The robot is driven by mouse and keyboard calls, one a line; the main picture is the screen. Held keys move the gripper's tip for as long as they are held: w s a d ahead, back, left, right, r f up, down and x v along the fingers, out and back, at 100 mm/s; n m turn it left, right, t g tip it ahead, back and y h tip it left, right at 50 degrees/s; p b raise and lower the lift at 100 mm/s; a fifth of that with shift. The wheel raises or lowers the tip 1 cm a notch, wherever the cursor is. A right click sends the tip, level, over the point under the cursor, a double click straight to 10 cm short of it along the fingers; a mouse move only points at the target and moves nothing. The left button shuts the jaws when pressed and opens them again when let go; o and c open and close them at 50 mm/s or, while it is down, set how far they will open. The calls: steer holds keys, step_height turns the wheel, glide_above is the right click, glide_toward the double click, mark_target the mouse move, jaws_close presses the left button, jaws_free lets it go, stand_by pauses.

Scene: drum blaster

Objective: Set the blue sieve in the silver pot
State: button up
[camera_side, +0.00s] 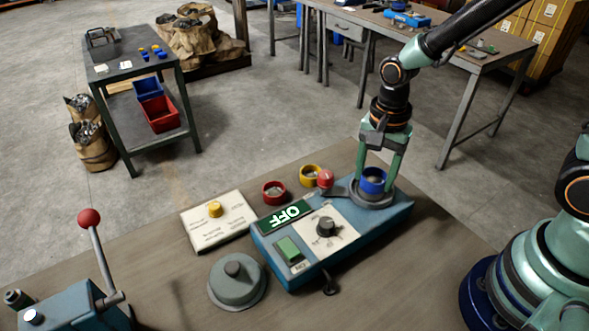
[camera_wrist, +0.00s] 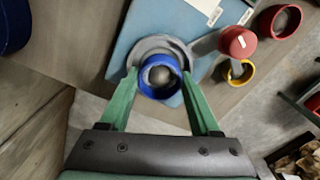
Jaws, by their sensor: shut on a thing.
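The blue sieve (camera_side: 373,186) is a short blue ring with a grey inside, and it also shows in the wrist view (camera_wrist: 147,89). My gripper (camera_side: 377,176) points down and is shut on it, one green finger on either side. The silver pot (camera_side: 373,204) is a round grey dish at the right end of a blue machine. The sieve is at the pot's opening, inside its rim as seen from the side. In the wrist view the pot's rim (camera_wrist: 158,40) shows behind the sieve. I cannot tell whether the sieve rests on the pot's bottom.
The blue machine (camera_side: 392,224) carries an OFF sign, a dark knob and a red-knobbed handle (camera_side: 325,179) close left of the pot. A red ring (camera_side: 273,193) and a yellow ring (camera_side: 311,175) stand behind. A grey lid (camera_side: 237,283) lies in front.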

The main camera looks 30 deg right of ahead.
steer(key=shift+f, duration=0.75)
stand_by(1.2)
steer(key=o, duration=1.5)
steer(key=shift+c, duration=0.4)
steer(key=shift+o, duration=0.5)
steer(key=shift+r, duration=3.05)
